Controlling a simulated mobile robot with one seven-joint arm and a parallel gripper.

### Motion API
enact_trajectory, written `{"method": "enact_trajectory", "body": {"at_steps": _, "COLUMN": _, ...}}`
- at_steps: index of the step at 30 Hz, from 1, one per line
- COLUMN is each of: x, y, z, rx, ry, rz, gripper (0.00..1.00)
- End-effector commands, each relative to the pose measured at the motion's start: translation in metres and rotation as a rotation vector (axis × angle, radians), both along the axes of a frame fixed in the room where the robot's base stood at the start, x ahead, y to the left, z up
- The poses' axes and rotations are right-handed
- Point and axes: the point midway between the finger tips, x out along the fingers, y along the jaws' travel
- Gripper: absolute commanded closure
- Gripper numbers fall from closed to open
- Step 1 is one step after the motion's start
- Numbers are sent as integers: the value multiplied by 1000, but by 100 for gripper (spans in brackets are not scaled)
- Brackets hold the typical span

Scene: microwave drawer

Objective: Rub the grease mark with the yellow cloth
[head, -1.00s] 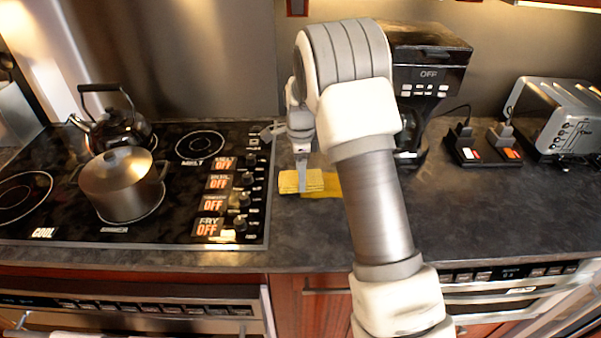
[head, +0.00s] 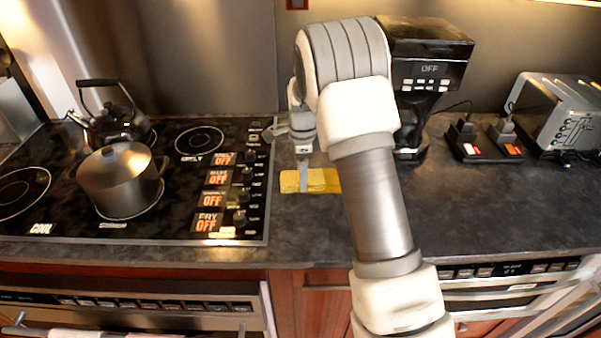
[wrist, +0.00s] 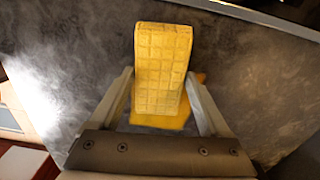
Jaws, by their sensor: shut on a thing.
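The yellow cloth (wrist: 162,65), a folded pad with a grid pattern, is between the fingers of my gripper (wrist: 160,85) in the wrist view. My gripper (head: 304,178) is shut on it, pointing down at the counter. In the head view the cloth (head: 291,183) is low at the counter, right of the cooktop. A flatter, darker yellow patch (wrist: 158,122), apparently the grease mark, shows partly from under the cloth in the wrist view. In the head view this patch (head: 331,178) reaches to the right, partly behind my arm. I cannot tell whether the cloth presses on it.
The cooktop (head: 262,215) with a pot (head: 118,182) and a black kettle (head: 118,125) is to the left. A coffee maker (head: 430,60) stands behind my arm. A toaster (head: 560,112) is at the right. The counter (head: 480,215) in front of it is clear.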

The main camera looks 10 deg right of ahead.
Motion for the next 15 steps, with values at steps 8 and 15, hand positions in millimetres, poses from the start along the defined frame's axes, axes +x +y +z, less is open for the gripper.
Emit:
{"method": "enact_trajectory", "body": {"at_steps": 8, "x": -4, "y": -24, "z": 1, "rx": 0, "ry": -1, "rz": -4, "gripper": 64}}
{"method": "enact_trajectory", "body": {"at_steps": 15, "x": -7, "y": -36, "z": 2, "rx": 1, "ry": -1, "rz": -2, "gripper": 64}}
